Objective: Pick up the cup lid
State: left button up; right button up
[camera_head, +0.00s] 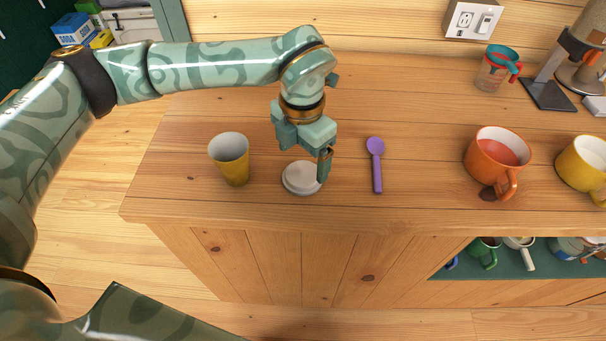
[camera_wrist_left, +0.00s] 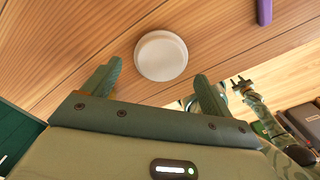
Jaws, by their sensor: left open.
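The cup lid (camera_head: 300,179) is a pale, round, flat disc lying on the wooden counter, between a yellow cup and a purple spoon. My left gripper (camera_head: 318,168) points down over the lid's right side in the head view, with one finger partly in front of it. In the left wrist view the lid (camera_wrist_left: 161,55) lies beyond and between the two spread fingertips of my left gripper (camera_wrist_left: 158,78). The gripper is open and empty. The picture does not clearly show how high the fingertips are above the counter.
The yellow cup (camera_head: 232,160) stands left of the lid, and the purple spoon (camera_head: 376,165) lies to the right. An orange mug (camera_head: 497,155) and a yellow mug (camera_head: 583,163) stand farther right. A measuring cup (camera_head: 494,72) is at the back. The counter's front edge (camera_head: 330,229) is near the lid.

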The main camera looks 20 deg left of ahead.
aim_at(303, 173)
pick_arm(q)
notch_tip(303, 173, down, 4)
jog(key=shift+f+b, duration=0.1)
jog(key=shift+b, duration=0.4)
jog(key=c, duration=0.8)
